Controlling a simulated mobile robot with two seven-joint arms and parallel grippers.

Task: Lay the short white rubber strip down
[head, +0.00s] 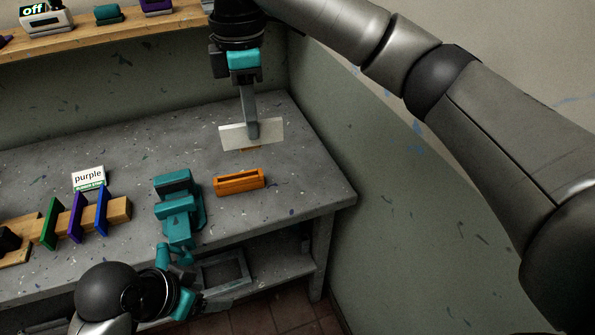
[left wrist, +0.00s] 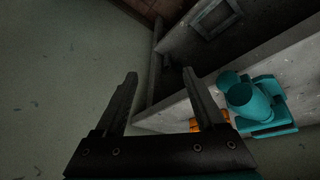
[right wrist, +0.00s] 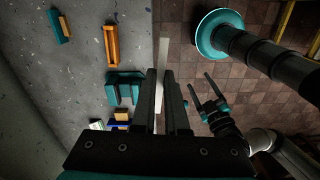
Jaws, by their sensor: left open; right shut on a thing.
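The short white strip (head: 232,137) is in my right gripper (head: 252,136), above the far right part of the table, its long side running across the head view. In the right wrist view the strip (right wrist: 163,52) shows edge-on between the shut fingers (right wrist: 165,72). It looks clear of the table. An orange slotted holder (head: 239,182) stands on the table nearer to me, its slot looking empty. My left gripper (left wrist: 160,73) is open and empty, low in front of the table; it also shows in the right wrist view (right wrist: 198,83).
A teal vise-like device (head: 178,208) stands left of the holder. Further left are upright green, violet and blue panels (head: 76,219) on a wooden base and a "purple" sign (head: 89,178). A wall bounds the table's right side. A shelf (head: 110,33) runs above the back.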

